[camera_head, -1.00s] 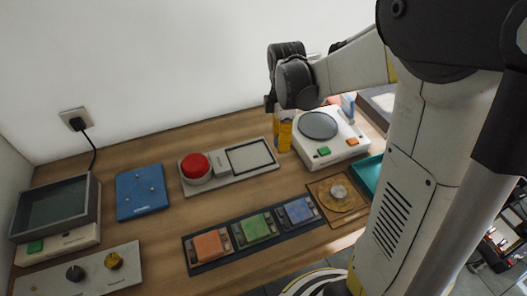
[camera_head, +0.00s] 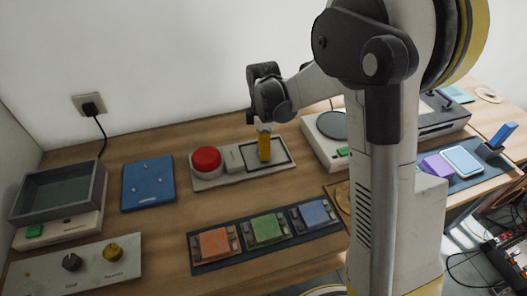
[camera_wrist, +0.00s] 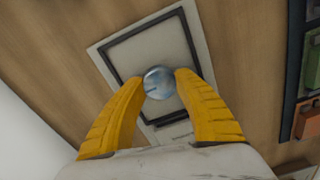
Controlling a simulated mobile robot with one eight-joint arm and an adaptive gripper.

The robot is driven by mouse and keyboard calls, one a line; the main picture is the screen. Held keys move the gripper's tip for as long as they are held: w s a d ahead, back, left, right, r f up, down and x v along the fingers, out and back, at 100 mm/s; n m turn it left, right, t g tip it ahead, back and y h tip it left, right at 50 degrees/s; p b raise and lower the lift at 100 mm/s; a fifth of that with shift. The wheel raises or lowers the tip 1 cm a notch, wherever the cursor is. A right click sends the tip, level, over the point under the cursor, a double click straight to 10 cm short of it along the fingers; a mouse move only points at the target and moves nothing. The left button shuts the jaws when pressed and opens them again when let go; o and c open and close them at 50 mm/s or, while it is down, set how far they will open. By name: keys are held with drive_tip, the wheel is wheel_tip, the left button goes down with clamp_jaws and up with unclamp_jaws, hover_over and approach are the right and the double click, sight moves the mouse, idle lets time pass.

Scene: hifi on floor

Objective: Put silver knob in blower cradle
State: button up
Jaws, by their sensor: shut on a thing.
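The silver knob (camera_wrist: 159,83) is round and shiny, held between the yellow fingertips of my gripper (camera_wrist: 160,84) in the wrist view. In the head view my gripper (camera_head: 264,148) points down over the framed square pad (camera_head: 281,152), and its fingers hide the knob there. The pad has a dark border and sits on a grey plate with a large red button (camera_head: 206,159); it looks like the blower's cradle, though no label is readable. In the wrist view the framed pad (camera_wrist: 153,45) lies beyond the knob. Whether the knob touches it I cannot tell.
A white device with a dark round plate (camera_head: 333,125) stands right of the pad. A blue board (camera_head: 148,184) lies to the left. A dark strip with orange, green and blue blocks (camera_head: 265,228) lies in front. Bare wood shows between them.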

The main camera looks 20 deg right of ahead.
drive_tip(key=shift+f, duration=0.15)
drive_tip(key=o, duration=1)
drive_tip(key=shift+r, duration=0.2)
